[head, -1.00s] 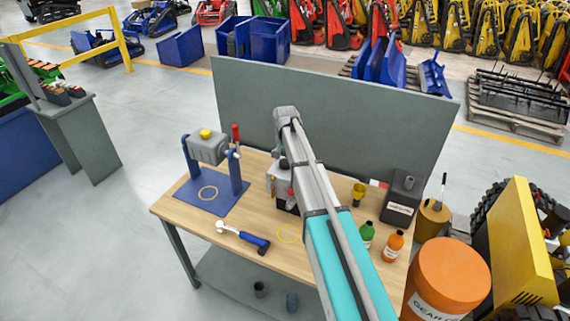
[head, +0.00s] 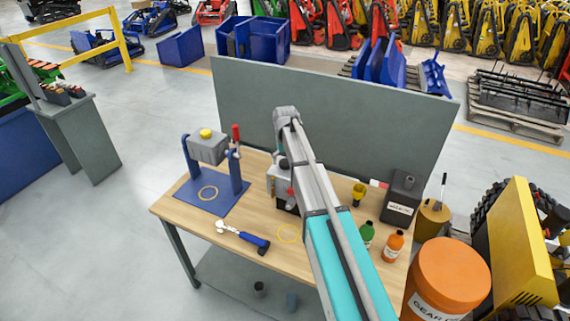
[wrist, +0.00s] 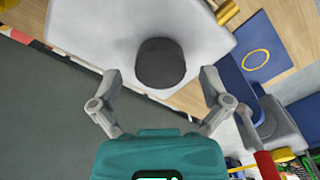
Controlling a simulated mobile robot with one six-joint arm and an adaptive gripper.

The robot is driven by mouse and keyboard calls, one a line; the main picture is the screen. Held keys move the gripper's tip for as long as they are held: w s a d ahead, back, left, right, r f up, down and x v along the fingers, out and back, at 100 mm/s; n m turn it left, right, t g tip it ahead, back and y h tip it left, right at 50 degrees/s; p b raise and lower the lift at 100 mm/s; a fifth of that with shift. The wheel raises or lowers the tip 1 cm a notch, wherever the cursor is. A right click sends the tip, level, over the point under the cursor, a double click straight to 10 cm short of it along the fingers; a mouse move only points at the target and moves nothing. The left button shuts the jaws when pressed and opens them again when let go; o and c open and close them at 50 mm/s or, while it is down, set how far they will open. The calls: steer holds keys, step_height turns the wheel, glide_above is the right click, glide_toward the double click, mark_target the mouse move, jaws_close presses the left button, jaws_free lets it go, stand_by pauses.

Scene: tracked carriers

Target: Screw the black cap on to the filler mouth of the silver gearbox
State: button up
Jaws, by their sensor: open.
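The black cap (wrist: 160,63) is in the middle of the wrist view, seen from above against the pale top of the silver gearbox (wrist: 105,22). It appears to sit on the gearbox; the filler mouth is hidden under it, and I cannot tell how far it is threaded. My gripper (wrist: 160,76) is open, with one finger on each side of the cap and a gap on both sides. In the head view the silver gearbox (head: 272,180) stands on the workbench, partly hidden behind my arm.
A blue stand (head: 213,196) holding a grey housing with a yellow cap is left of the gearbox. Green (head: 367,234) and orange (head: 393,245) bottles and a dark canister (head: 402,198) stand right. A grey panel (head: 375,120) rises behind.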

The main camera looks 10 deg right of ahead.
steer(key=n, duration=0.5)
steer(key=shift+n, duration=2.4)
steer(key=shift+s, duration=0.2)
steer(key=c, duration=1.3)
steer(key=shift+o, duration=0.2)
